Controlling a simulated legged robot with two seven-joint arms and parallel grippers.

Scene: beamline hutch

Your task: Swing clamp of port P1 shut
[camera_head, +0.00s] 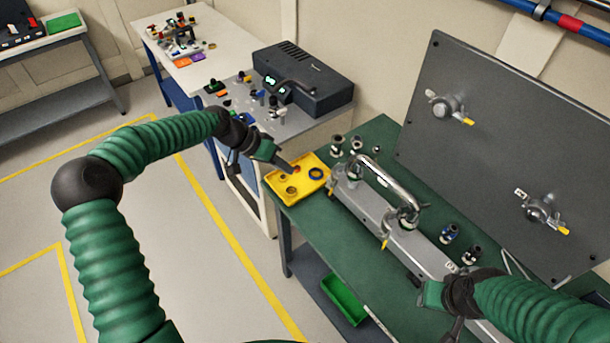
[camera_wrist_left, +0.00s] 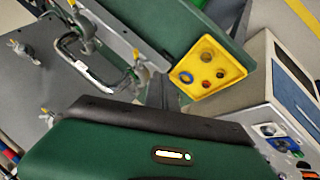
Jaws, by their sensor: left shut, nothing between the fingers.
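Two ports with clamps sit on the upright grey panel (camera_head: 490,130). One clamp (camera_head: 445,107) is at the upper left and one clamp (camera_head: 543,212) at the lower right, each with a yellow-tipped lever. The labels are too small to read, so I cannot tell which is P1. On the bench, a bent metal pipe (camera_head: 378,172) joins a long grey rail (camera_head: 408,242); a yellow lever (camera_head: 385,243) hangs beside its near end. My left gripper (camera_head: 291,169) is shut and empty by the yellow tray, away from the clamps. My right gripper (camera_head: 447,322) is low at the front, its fingers unclear.
The yellow tray (camera_head: 272,178) holds rings and small parts; it also shows in the left wrist view (camera_wrist_left: 232,70). Several dark fittings stand on the green bench (camera_head: 335,240). A dark instrument box (camera_head: 303,80) stands behind. Floor at left is clear.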

